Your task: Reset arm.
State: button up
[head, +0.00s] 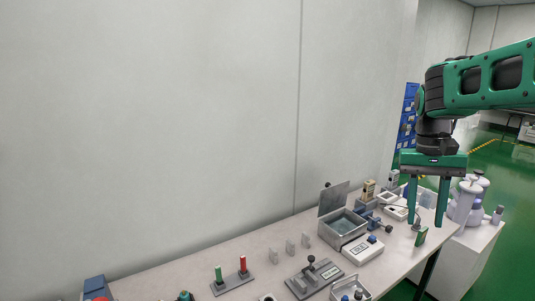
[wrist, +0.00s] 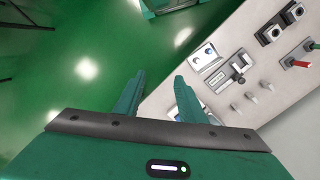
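My arm (head: 485,82) reaches in from the right edge of the head view, green with black joints. My gripper (head: 426,220) hangs from it with its two green fingers pointing down, spread apart, with nothing between them. It is in front of the right end of the table in the picture; its exact height above the table is hard to tell. In the wrist view my gripper (wrist: 159,78) also shows open and empty, with green floor between the fingers and the table to the right.
The pale table (head: 200,262) carries an open grey metal box (head: 340,228), a white tester (head: 362,249), a stand with green and red handles (head: 232,284), and a black-handled clamp (head: 313,275). A white cabinet (head: 470,255) with lilac bottles stands at the right. Green floor (wrist: 60,110) lies beside the table.

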jog(key=s+d+f, duration=0.2)
jog(key=s+f, duration=0.2)
jog(key=s, duration=0.7)
jog(key=s+d+f+m+t, duration=0.1)
jog(key=s+f, duration=0.4)
jog(key=s, duration=0.7)
jog(key=shift+s+d+m+t+y, duration=0.3)
jog(key=shift+d+y, duration=0.1)
jog(key=shift+d, duration=0.25)
jog(key=shift+w+f, duration=0.15)
jog(key=shift+w+f, duration=0.2)
jog(key=shift+w, duration=0.3)
